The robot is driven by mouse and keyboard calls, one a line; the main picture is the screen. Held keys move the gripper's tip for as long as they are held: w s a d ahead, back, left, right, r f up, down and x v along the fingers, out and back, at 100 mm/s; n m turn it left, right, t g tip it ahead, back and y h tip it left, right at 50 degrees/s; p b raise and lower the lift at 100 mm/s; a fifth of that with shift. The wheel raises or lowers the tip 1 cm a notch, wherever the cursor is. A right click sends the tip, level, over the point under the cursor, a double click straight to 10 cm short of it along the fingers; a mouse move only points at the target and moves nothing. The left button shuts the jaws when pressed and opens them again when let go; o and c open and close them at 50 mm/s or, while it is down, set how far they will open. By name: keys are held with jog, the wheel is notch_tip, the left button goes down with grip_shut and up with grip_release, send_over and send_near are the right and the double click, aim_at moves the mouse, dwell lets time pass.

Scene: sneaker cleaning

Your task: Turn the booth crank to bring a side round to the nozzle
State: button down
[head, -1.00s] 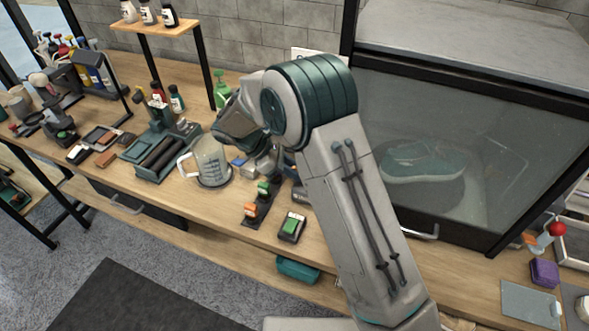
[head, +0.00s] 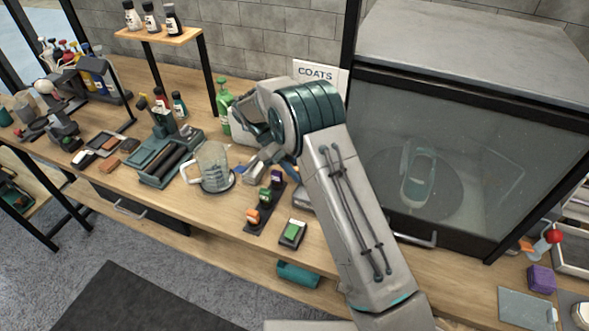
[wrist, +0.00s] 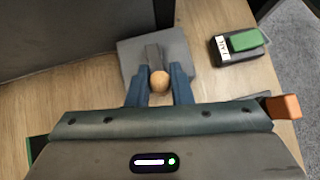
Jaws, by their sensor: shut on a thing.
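In the wrist view my gripper (wrist: 159,76) is shut on the round wooden knob (wrist: 159,82) of the crank. The crank's grey arm (wrist: 153,54) runs away from the knob over a grey plate. In the head view my arm hides the crank, and the fingers are mostly covered. The glass-fronted booth (head: 455,115) stands right of my arm. Inside it a teal sneaker (head: 417,182) with a pale sole rests on a round turntable (head: 385,190), seen nearly end-on and slightly slanted. I cannot clearly make out the nozzle through the glass.
A green-topped button box (head: 292,233) and a strip of coloured blocks (head: 265,203) lie near the bench's front edge. A glass jug (head: 213,168) stands to the left. A green bottle (head: 222,105) and a COATS sign (head: 318,73) are behind my arm.

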jog(key=shift+w+r, duration=0.1)
jog(key=c, duration=1.3)
grip_release()
jog(key=p+v, duration=0.5)
jog(key=v, duration=0.8)
jog(key=shift+w+r+p, duration=0.2)
jog(key=shift+r+p, duration=0.1)
jog(key=shift+p, duration=0.05)
jog(key=shift+a+f, duration=0.1)
jog(key=shift+a, duration=0.05)
